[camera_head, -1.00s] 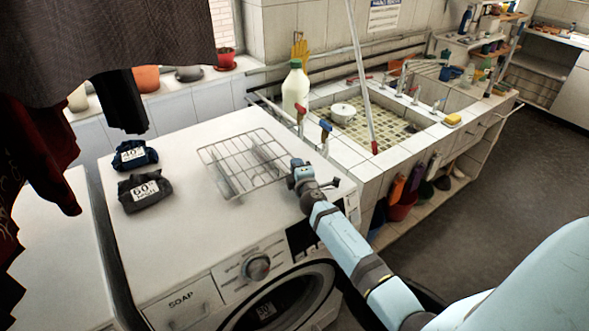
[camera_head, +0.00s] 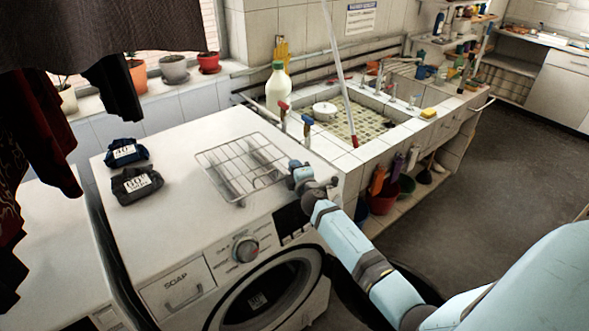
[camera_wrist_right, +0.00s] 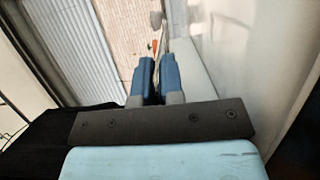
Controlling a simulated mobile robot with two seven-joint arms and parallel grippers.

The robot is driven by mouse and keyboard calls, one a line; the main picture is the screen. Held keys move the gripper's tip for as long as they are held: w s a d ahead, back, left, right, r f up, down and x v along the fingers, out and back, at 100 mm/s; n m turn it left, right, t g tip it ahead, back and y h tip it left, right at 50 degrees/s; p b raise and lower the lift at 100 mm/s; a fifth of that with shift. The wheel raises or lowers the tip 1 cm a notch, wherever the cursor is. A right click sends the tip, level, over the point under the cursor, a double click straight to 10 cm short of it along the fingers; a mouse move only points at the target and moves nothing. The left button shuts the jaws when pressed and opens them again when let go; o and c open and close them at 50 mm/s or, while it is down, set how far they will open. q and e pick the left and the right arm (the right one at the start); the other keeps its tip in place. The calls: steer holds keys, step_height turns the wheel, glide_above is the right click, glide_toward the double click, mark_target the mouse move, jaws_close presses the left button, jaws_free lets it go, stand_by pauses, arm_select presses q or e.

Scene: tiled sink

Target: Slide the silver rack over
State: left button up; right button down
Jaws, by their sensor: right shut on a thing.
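The silver rack (camera_head: 242,168), a wire grid, lies on the white top of the washing machine (camera_head: 170,200), towards its right side. My right gripper (camera_head: 293,168) is at the rack's right end, near the front right corner of the machine top. In the right wrist view the two blue fingers (camera_wrist_right: 157,78) are close together with a narrow gap. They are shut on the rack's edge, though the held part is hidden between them. My left gripper is not in view.
Two dark folded bundles with white labels (camera_head: 130,165) lie on the machine's left side. Dark cloth (camera_head: 115,40) hangs at upper left.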

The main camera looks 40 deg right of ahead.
steer(key=c, duration=1.2)
jaws_free()
steer(key=shift+o, duration=0.2)
steer(key=b+v, duration=0.1)
steer(key=v, duration=1.2)
steer(key=shift+s, duration=0.35)
steer(key=shift+a, duration=0.1)
